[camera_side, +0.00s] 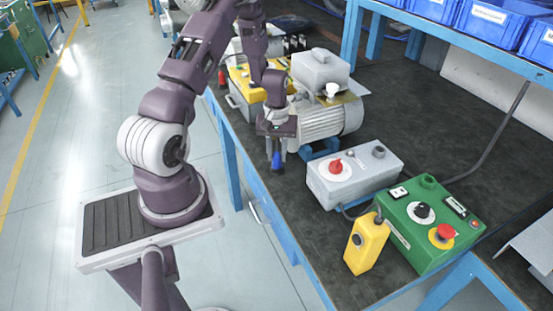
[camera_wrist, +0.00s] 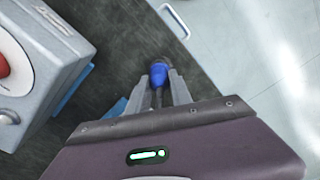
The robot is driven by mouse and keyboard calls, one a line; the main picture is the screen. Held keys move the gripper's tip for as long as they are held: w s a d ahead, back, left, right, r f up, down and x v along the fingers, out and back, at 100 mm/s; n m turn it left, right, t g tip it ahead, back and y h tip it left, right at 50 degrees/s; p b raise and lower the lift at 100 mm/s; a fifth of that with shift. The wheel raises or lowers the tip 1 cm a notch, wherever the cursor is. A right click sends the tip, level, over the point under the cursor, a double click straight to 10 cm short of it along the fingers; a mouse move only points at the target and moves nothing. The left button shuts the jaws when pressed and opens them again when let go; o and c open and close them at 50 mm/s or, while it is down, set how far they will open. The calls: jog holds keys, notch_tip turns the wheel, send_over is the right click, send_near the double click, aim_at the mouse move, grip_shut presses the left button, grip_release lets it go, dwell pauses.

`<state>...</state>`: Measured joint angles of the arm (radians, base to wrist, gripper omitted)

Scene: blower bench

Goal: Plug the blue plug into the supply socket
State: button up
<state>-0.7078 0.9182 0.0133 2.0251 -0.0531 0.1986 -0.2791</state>
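The blue plug (camera_side: 278,161) points downward below my gripper (camera_side: 277,147), whose fingers are shut on it. The wrist view shows the blue plug (camera_wrist: 159,73) between the two grey fingertips (camera_wrist: 167,78). The plug is in the air near the table's front edge, left of the grey control box (camera_side: 352,178). This box has a red knob and a round grey fitting (camera_side: 378,152) on top. The green box (camera_side: 431,225) behind the yellow pendant has a round green fitting (camera_side: 428,181) on top. I cannot tell which fitting is the supply socket.
A grey motor or blower (camera_side: 330,117) stands behind my gripper. A yellow pendant (camera_side: 366,243) stands in front of the green box. A black cable (camera_side: 500,135) arches behind the boxes. Blue bins (camera_side: 488,20) sit on a rear shelf. The dark tabletop (camera_side: 430,130) is clear behind the boxes.

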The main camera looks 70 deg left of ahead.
grip_shut()
jog(key=shift+r, duration=2.35)
